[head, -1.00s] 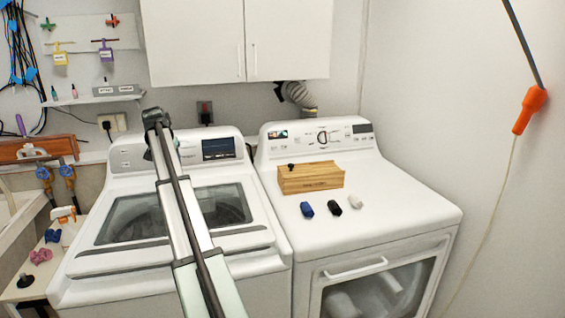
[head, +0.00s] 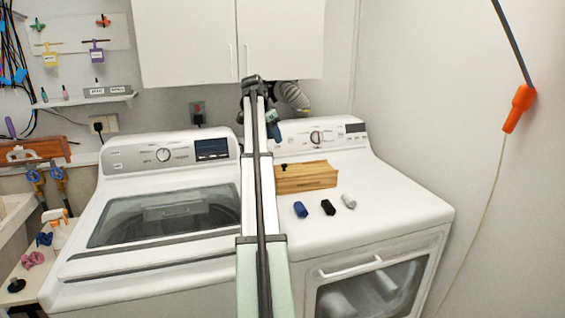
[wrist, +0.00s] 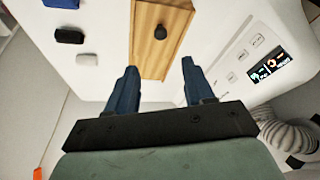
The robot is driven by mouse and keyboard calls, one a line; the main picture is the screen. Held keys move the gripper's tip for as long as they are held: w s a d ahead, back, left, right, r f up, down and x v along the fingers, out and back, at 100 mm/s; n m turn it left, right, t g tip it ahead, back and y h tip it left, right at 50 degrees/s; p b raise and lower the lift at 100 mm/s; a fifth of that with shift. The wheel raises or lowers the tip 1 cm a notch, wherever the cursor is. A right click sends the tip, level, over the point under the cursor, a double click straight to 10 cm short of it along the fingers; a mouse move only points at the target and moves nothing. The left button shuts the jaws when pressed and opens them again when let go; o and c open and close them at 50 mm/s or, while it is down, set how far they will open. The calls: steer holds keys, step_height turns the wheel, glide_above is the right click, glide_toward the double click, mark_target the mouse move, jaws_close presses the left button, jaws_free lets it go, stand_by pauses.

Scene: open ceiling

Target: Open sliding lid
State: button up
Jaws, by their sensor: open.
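A wooden box (head: 312,179) with a light wood top lies on the right-hand white machine, near its control panel. A small black knob (head: 284,166) stands at the left end of its top. In the wrist view the box (wrist: 148,55) lies ahead of my gripper (wrist: 159,67), and the knob (wrist: 160,32) shows beyond the gap between the fingertips. My gripper is open and empty, its blue fingers apart. In the head view my gripper (head: 275,131) is partly hidden behind my arm, above the back of the right machine. The lid appears shut.
Blue (head: 300,209), black (head: 328,207) and white (head: 348,201) small blocks lie in front of the box. A ribbed grey hose (head: 293,97) rises behind the machine. The machine top right of the box is clear.

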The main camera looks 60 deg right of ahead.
mark_target(284, 164)
steer(key=x, duration=1.3)
steer(key=shift+w+f, duration=0.1)
steer(key=shift+w, duration=0.05)
steer(key=shift+c, duration=0.4)
jaws_close()
